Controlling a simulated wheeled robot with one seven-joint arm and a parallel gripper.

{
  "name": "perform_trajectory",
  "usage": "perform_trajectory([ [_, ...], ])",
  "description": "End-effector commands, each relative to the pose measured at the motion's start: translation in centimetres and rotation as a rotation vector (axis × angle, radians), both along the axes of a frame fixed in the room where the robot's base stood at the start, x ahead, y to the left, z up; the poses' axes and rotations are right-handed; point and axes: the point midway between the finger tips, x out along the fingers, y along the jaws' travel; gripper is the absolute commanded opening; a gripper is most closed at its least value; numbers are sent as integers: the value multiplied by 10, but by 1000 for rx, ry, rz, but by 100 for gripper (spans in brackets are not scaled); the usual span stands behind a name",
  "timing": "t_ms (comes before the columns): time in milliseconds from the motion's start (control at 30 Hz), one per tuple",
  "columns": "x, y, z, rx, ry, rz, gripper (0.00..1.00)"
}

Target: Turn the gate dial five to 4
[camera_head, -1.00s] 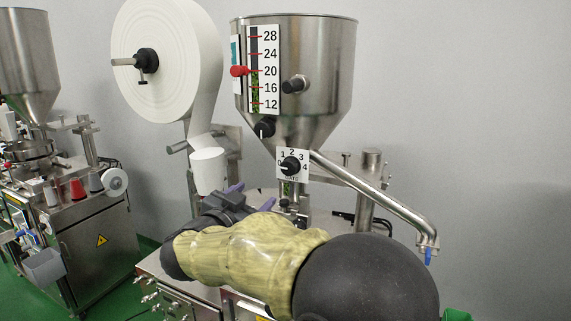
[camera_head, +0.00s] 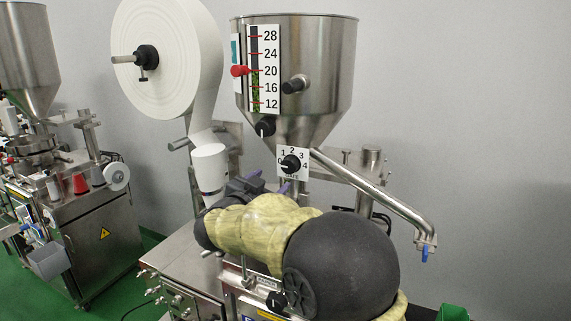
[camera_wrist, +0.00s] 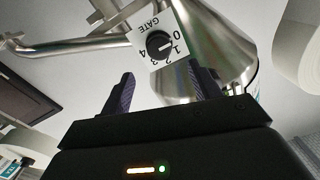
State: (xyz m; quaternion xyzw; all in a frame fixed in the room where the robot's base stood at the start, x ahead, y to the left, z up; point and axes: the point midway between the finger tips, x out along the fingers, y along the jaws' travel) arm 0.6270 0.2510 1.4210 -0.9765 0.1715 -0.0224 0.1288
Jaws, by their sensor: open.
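The gate dial (camera_head: 291,163) is a black round knob on a white plate marked 0 to 4, below the steel hopper. Its white mark points left, close to the 0. In the wrist view the dial (camera_wrist: 159,44) is upside down, ahead of and above the gap between the fingers, with its mark toward the 0 and 1 side. My gripper (camera_head: 270,180) is open and empty, just below and left of the dial in the head view. Its two purple fingers (camera_wrist: 163,84) stand wide apart in the wrist view and do not touch the dial.
The steel hopper (camera_head: 325,65) carries a level scale with a red pointer and another black knob (camera_head: 264,129). A slanted steel pipe (camera_head: 375,188) runs right of the dial. A large paper roll (camera_head: 185,60) hangs at left. A second machine stands far left.

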Motion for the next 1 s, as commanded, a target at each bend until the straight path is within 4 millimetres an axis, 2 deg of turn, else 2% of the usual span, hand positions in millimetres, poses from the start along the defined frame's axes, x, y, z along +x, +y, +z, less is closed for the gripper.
perform_trajectory([
  [300,54,-22,3,-1,0,-4,62],
  [500,81,-31,2,-1,1,-2,62],
  [633,88,-33,1,-1,0,-1,62],
  [900,89,-33,0,0,0,1,62],
  [1000,89,-32,0,0,0,1,43],
])
